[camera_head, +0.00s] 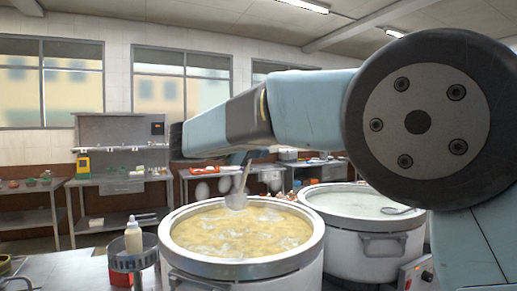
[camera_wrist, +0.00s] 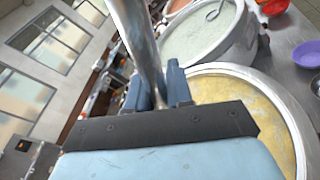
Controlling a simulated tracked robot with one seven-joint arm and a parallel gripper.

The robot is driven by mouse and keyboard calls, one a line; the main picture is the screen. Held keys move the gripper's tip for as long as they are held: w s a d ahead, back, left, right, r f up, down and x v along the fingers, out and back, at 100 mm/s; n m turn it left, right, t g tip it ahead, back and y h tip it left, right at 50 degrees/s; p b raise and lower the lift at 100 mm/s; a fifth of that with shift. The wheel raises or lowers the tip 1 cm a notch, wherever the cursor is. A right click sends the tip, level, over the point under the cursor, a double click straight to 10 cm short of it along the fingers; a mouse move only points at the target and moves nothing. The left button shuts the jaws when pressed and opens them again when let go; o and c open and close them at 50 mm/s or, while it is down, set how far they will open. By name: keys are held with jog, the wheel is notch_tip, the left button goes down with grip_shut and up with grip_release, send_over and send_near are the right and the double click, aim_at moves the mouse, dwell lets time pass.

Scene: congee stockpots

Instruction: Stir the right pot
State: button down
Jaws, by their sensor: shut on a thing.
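The right pot (camera_head: 366,240) is a large pale stockpot of whitish congee (camera_head: 352,203); it shows at the top of the wrist view (camera_wrist: 240,48). A second ladle (camera_head: 398,210) lies in it, at its right side. The left pot (camera_head: 243,270) holds yellow congee (camera_head: 240,232) and also shows in the wrist view (camera_wrist: 290,100). My gripper (camera_wrist: 156,84) is shut on the metal handle of a ladle (camera_wrist: 137,35). In the head view this ladle's bowl (camera_head: 236,200) hangs at the left pot's far rim; I cannot tell whether it touches the congee.
A bottle (camera_head: 133,236) stands in a holder left of the left pot. A purple bowl (camera_wrist: 307,54) sits on the counter in the wrist view. Steel worktables (camera_head: 120,182) line the back wall. My arm hides part of the background at right.

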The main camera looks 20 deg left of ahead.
notch_tip(320, 180, down, 15)
jog(key=shift+r, duration=0.15)
dwell(0.9)
jog(key=shift+s, duration=0.1)
